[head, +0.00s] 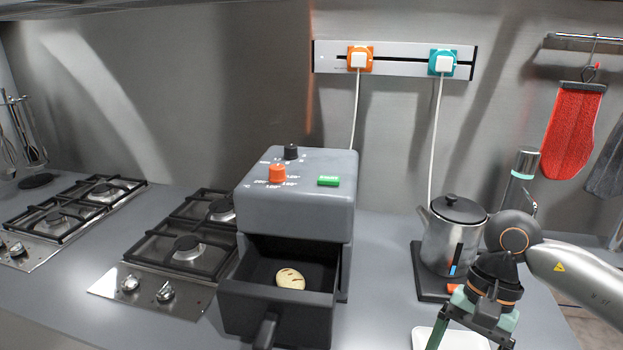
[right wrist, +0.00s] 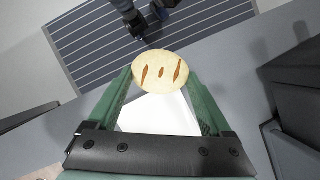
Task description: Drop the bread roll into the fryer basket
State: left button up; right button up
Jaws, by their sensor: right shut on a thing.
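A pale oval bread roll (right wrist: 160,70) with dark slashes is between the fingertips of my right gripper (right wrist: 160,77), which is shut on it. In the head view this gripper points down at the lower right, its fingertips cut off by the bottom edge, and the held roll is hidden there. The grey fryer's basket (head: 325,313) is pulled out at the front, open at the top. A similar bread roll (head: 290,279) lies inside it. My right gripper is to the right of the basket, apart from it. My left gripper is not in view.
A white tray (head: 425,338) lies under my right gripper. A steel kettle (head: 450,245) on a dark base stands behind it. The fryer body (head: 300,205) rises behind the basket. Gas hobs (head: 165,262) are to the left. A striped runner (right wrist: 95,50) lies on the floor.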

jog(key=n, duration=0.2)
jog(key=n+h, duration=0.1)
jog(key=f+n+h, duration=0.1)
jog(key=n, duration=0.1)
jog(key=shift+w+a+n+g+p, duration=0.15)
jog(key=shift+w+n+g+p, duration=0.15)
jog(key=shift+w+g+p, duration=0.1)
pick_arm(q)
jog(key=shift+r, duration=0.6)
pick_arm(e)
jog(key=n, duration=0.1)
jog(key=f+n+h, duration=0.1)
jog(key=n, duration=0.1)
jog(key=shift+w, duration=0.1)
